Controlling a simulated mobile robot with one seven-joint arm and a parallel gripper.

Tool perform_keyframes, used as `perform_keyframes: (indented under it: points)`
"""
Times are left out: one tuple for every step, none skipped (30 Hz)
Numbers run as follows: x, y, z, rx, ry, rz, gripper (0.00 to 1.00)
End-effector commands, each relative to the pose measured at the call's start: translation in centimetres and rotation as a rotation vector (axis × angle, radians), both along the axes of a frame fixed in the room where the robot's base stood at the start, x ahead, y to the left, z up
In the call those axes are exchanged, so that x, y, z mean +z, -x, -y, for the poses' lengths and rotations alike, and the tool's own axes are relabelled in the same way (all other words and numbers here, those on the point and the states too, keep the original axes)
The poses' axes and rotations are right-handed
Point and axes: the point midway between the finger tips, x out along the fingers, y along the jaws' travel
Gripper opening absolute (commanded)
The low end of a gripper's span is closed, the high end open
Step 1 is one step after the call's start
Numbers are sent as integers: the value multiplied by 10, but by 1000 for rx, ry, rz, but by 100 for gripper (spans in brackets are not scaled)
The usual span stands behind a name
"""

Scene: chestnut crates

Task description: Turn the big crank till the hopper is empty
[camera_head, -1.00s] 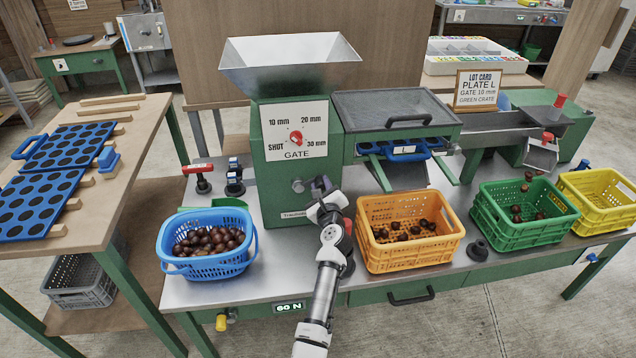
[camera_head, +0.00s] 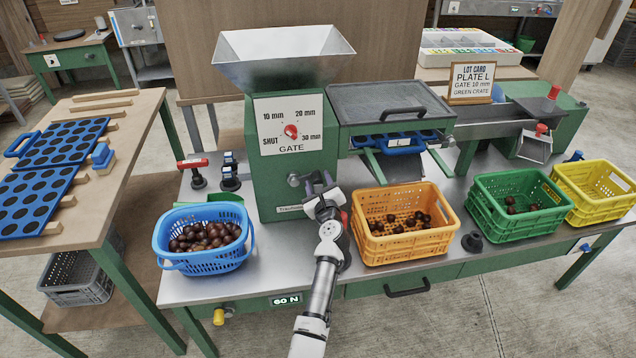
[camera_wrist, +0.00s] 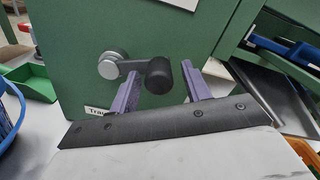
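The hopper (camera_head: 285,55) is a grey metal funnel on the green machine body (camera_head: 262,190). No chestnuts show on its visible inner walls; its bottom is hidden. The big crank is at the machine's lower front. Its silver hub (camera_wrist: 110,66) and arm lead right to a black knob (camera_wrist: 159,76) in the wrist view. My gripper (camera_head: 321,183) is at the crank in the head view. In the wrist view its purple fingers (camera_wrist: 160,92) stand on either side of the knob, with gaps visible. The gripper looks open around it.
A blue basket (camera_head: 205,262) of chestnuts stands left of my arm. An orange crate (camera_head: 405,250) and a green crate (camera_head: 500,230) hold some chestnuts; a yellow crate (camera_head: 598,210) looks empty. The gate dial (camera_head: 291,131) and lot card (camera_head: 472,84) show above. The display (camera_head: 286,300) reads 60 N.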

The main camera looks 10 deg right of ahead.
Motion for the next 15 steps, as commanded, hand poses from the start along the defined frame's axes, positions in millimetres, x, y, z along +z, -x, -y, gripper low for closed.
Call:
perform_keyframes:
  points:
    - [0,0,0,0,0,1,50]
    - [1,0,-1,0,0,1,50]
    - [1,0,-1,2,0,1,50]
    - [1,0,-1,2,0,1,50]
    - [1,0,-1,2,0,1,50]
    - [1,0,-1,2,0,1,50]
    - [1,0,-1,2,0,1,50]
    - [2,-1,-1,2,0,1,50]
    - [3,-1,-1,2,0,2,50]
    - [5,-1,-1,2,1,2,50]
    - [7,-1,-2,3,1,3,50]
    - [11,-1,-2,3,2,3,50]
    - [16,-1,-2,3,1,5,50]
    - [21,-1,-2,3,2,5,50]
    - [29,-1,-2,2,2,7,50]
